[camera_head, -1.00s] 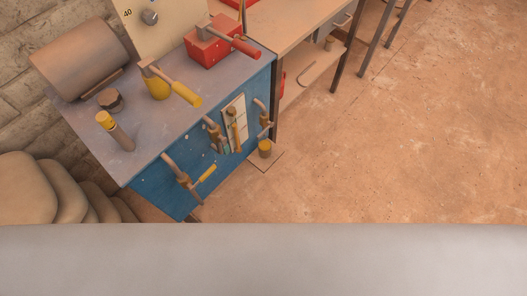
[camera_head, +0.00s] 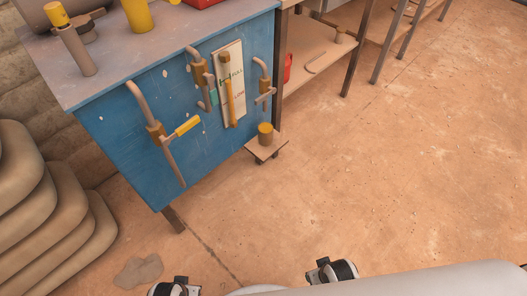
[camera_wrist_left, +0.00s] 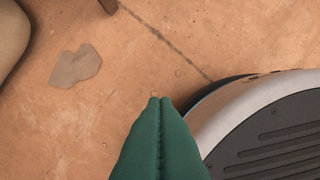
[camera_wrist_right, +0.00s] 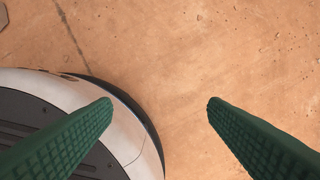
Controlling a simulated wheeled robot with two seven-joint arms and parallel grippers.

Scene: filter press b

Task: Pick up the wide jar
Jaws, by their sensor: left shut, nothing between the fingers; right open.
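A short, squat brown jar with a yellowish top (camera_head: 265,134) stands upright on a small low stand (camera_head: 261,151) on the floor, right of the blue cabinet. It looks like the wide jar, though I cannot be sure. My left gripper (camera_wrist_left: 160,99) is shut and empty over bare floor in the left wrist view. My right gripper (camera_wrist_right: 161,102) is open and empty over bare floor in the right wrist view. Neither wrist view shows the jar, and both grippers are far from it.
The blue cabinet (camera_head: 110,130) has pipes and a yellow-handled valve (camera_head: 187,126) sticking out in front. Stacked sacks (camera_head: 30,215) stand at the left. A workbench with a lower shelf (camera_head: 320,55) is behind. The floor (camera_head: 380,190) at centre and right is clear.

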